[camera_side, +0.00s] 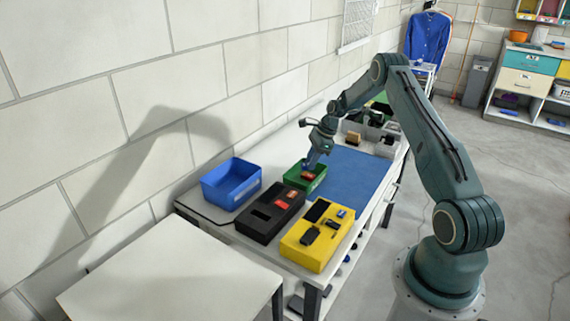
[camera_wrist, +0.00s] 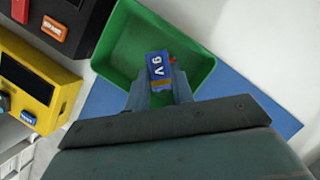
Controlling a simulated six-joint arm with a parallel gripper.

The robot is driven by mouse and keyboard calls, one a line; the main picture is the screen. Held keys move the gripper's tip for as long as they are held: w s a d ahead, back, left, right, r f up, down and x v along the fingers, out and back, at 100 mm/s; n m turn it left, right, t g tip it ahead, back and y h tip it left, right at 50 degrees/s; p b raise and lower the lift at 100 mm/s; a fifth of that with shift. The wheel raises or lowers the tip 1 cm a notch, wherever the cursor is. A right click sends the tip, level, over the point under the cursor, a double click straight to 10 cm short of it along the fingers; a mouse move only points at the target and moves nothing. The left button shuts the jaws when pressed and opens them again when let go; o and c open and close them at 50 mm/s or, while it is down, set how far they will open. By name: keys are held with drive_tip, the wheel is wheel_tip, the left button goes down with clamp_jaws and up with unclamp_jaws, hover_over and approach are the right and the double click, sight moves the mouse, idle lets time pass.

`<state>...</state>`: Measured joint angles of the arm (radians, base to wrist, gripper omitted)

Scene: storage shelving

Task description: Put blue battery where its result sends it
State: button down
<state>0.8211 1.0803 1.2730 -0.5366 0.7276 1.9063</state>
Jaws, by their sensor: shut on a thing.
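The blue battery (camera_wrist: 157,68) is marked "9V" and has an orange-brown end. My gripper (camera_wrist: 160,88) is shut on it, with a finger on either side. In the side view my gripper (camera_side: 311,168) points down at the green bin (camera_side: 293,181). I cannot tell how far the battery is above the bin floor. The blue bin (camera_side: 222,198) stands to the left. The yellow tester (camera_side: 303,258) and the black device (camera_side: 255,226) stand in front of the bins.
A blue mat (camera_side: 352,178) lies on the bench to the right of the green bin and looks clear. Grey bins (camera_side: 385,147) with items stand at the bench's far end. A block wall (camera_side: 240,70) runs behind the bench. An empty white table (camera_side: 165,283) stands in front.

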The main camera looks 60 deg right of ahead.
drive_tip(key=c, duration=1.1)
unclamp_jaws()
drive_tip(key=shift+r, duration=0.15)
drive_tip(key=v, duration=1.3)
drive_tip(key=shift+s+d+r, duration=0.1)
drive_tip(key=shift+r, duration=0.15)
